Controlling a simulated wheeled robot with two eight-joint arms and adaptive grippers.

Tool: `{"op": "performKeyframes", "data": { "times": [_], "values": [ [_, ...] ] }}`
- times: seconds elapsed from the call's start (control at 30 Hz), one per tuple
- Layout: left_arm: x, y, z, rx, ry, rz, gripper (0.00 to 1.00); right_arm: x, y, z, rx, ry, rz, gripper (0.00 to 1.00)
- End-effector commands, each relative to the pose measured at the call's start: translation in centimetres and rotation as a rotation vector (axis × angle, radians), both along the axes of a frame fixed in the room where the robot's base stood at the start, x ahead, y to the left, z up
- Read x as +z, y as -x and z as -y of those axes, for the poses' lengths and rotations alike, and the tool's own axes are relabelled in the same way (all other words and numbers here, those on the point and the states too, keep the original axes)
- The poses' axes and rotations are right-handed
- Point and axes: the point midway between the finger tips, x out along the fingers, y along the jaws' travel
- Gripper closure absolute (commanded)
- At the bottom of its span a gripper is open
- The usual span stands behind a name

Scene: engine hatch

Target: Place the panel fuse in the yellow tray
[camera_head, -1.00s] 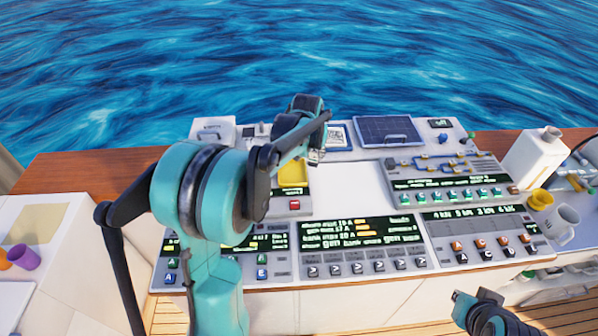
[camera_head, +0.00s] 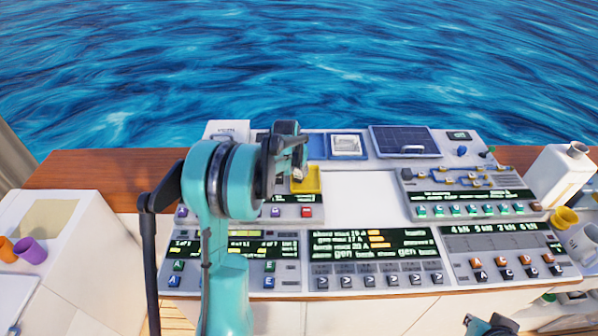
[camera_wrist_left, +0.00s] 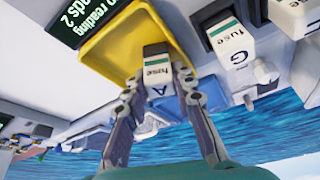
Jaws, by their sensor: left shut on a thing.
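The panel fuse (camera_wrist_left: 158,75) is a small white block with a dark green band, the word "fuse" and a letter A. My left gripper (camera_wrist_left: 155,88) is shut on it, one finger on each side. In the head view the left gripper (camera_head: 299,176) is at the yellow tray (camera_head: 312,186), partly covering it. In the left wrist view the fuse overlaps the yellow tray (camera_wrist_left: 112,48). I cannot tell whether the fuse touches the tray floor. My right gripper (camera_head: 490,325) is cut off at the bottom edge, apart from the console, its jaws unclear.
Another fuse marked G (camera_wrist_left: 236,52) stands beside the tray in the left wrist view. A solar panel (camera_head: 404,141) and a white-handled plate (camera_head: 347,145) lie at the back. Button panels (camera_head: 375,262) fill the front. A white jug (camera_head: 560,172) stands at right.

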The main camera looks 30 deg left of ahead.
Motion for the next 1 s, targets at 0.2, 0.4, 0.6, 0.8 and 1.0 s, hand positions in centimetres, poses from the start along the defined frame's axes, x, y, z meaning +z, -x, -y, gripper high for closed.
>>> {"op": "performKeyframes", "data": {
  "times": [0.2, 0.4, 0.6, 0.8, 1.0],
  "values": [
    [0.0, 0.0, 0.0, 0.000, 0.000, 0.000, 1.00, 0.0, 0.0, 0.0, 0.000, 0.000, 0.000, 1.00],
    [-0.2, 0.0, 0.0, 0.000, 0.000, 0.000, 0.54, -0.2, 0.0, 0.0, 0.000, 0.000, 0.000, 1.00],
    [-0.2, 0.0, 0.0, 0.000, 0.000, 0.000, 0.54, -0.2, 0.0, 0.0, 0.000, 0.000, 0.000, 1.00],
    [0.6, 0.1, 0.0, 0.000, 0.000, 0.000, 0.54, 0.3, 0.0, 0.0, 0.000, 0.000, 0.000, 1.00],
    [4.1, 1.5, 0.2, 0.001, 0.000, 0.000, 0.54, 1.3, 0.0, 0.0, 0.000, 0.000, 0.000, 1.00]
  ]
}}
